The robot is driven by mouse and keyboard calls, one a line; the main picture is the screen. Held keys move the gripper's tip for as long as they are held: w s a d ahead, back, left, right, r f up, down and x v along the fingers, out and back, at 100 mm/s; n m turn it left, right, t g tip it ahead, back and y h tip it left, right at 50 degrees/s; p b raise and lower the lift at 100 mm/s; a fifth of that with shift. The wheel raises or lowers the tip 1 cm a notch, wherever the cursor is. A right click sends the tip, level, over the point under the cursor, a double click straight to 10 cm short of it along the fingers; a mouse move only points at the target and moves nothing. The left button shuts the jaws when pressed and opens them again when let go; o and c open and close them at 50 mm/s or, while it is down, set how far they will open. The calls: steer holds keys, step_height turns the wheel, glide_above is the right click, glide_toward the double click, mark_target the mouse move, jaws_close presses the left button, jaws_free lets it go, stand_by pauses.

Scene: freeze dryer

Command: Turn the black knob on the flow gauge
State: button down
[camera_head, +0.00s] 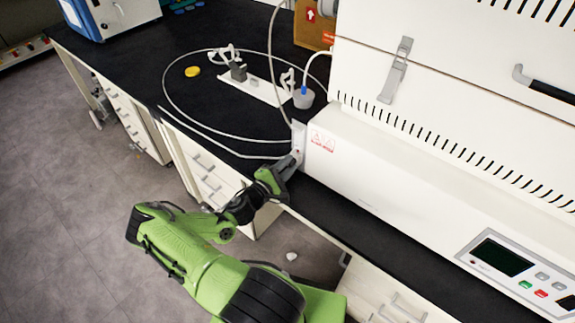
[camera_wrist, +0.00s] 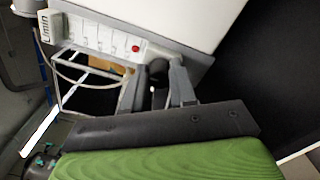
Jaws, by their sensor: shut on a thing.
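The flow gauge (camera_head: 298,138) is a small, narrow, pale block on the left end of the white machine's front in the head view. My gripper (camera_head: 291,162) is at its lower part, and the fingers cover the knob there. In the wrist view, my gripper (camera_wrist: 157,84) has its two grey fingers on either side of a dark, rounded piece, the black knob (camera_wrist: 157,72). The fingers are closed on it. The knob's markings and exact angle cannot be made out.
The white freeze dryer (camera_head: 420,175) stands close on the right, with a control panel (camera_head: 510,272) at its lower right. A pale hose (camera_head: 205,126) loops over the black bench (camera_head: 225,22). A white power strip (camera_head: 256,88) and yellow disc (camera_head: 192,71) lie behind.

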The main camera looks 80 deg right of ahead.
steer(key=shift+f+n, duration=0.1)
steer(key=shift+n, duration=0.2)
steer(key=c, duration=0.9)
jaws_free()
steer(key=v, duration=1.6)
